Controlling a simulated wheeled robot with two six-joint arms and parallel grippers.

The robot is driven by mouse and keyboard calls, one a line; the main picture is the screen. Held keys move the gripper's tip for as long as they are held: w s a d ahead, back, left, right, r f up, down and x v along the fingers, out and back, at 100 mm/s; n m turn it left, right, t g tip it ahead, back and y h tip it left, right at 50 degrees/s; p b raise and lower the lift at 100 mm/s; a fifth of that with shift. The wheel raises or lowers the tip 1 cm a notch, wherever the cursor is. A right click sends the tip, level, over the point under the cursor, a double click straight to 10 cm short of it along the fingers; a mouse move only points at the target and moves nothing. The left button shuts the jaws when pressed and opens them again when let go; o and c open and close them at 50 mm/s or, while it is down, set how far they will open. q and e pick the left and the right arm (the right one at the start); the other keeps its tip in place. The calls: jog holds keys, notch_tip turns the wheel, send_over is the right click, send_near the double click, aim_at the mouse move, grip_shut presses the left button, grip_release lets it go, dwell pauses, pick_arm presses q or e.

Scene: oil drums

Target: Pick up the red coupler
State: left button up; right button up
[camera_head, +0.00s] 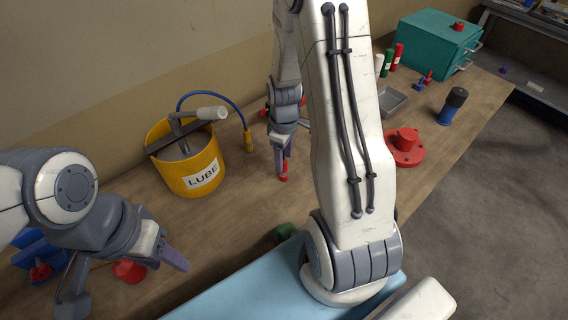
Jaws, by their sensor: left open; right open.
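A small red piece (284,173), which looks like the red coupler, is on the wooden bench right of the yellow bucket. My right gripper (281,161) points down right at it and partly hides it. The jaws are open; I cannot tell whether they touch it. My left gripper (124,282) is open at the lower left, low over the bench. Another red piece (129,270) shows between its fingers, partly hidden.
A yellow LUBE bucket (203,178) with a pump handle and blue hose stands between my grippers. Blue bins (38,250) are at the lower left. A red flanged part (405,148), grey tray (391,101), dark-topped blue bottle (453,106) and teal box (432,42) stand further right.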

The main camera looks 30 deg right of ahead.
jog(key=shift+f, duration=1.1)
grip_shut()
jog(key=shift+r, duration=0.1)
